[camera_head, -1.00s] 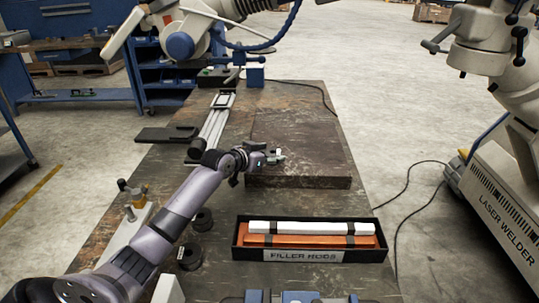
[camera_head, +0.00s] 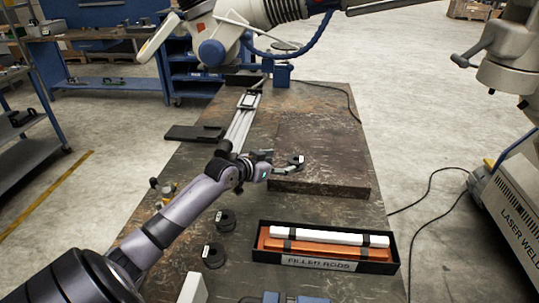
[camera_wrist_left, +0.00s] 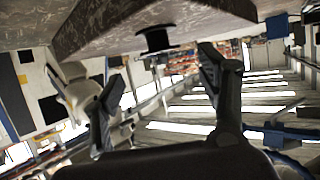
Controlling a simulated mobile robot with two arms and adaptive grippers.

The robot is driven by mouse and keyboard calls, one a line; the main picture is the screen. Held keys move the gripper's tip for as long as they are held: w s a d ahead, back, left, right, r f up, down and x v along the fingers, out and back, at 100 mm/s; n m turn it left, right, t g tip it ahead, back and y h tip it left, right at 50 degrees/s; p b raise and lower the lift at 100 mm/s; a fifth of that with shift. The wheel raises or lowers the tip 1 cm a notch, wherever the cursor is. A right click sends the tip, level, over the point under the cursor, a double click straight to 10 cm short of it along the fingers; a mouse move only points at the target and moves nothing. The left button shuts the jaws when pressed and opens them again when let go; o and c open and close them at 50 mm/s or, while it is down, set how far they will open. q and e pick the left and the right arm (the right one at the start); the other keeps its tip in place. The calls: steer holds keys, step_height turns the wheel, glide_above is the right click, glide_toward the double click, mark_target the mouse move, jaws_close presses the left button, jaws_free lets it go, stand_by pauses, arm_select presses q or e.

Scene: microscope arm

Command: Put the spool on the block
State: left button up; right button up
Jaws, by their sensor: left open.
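The block (camera_head: 325,150) is a dark, flat slab lying on the worktable. My left gripper (camera_head: 288,160) is open at the block's near left corner. In the left wrist view, the open fingers of my left gripper (camera_wrist_left: 162,80) reach toward the block (camera_wrist_left: 80,30), which shows upside down at the top. A small black spool (camera_wrist_left: 157,40) stands on the block's surface near its edge, beyond and between the fingertips, seemingly apart from them. In the head view it is hard to tell from the dark fingertips. My right gripper is out of view.
Two other black spools (camera_head: 225,220) (camera_head: 213,256) stand on the table, left of the black filler rods tray (camera_head: 255,240). A metal rail (camera_head: 238,130) lies left of the block. A large white and blue arm (camera_head: 212,52) overhangs the far end.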

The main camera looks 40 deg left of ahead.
arm_select(q)
steer(key=p+v, duration=0.2)
steer(key=v, duration=0.2)
steer(key=shift+s, duration=0.2)
stand_by(0.5)
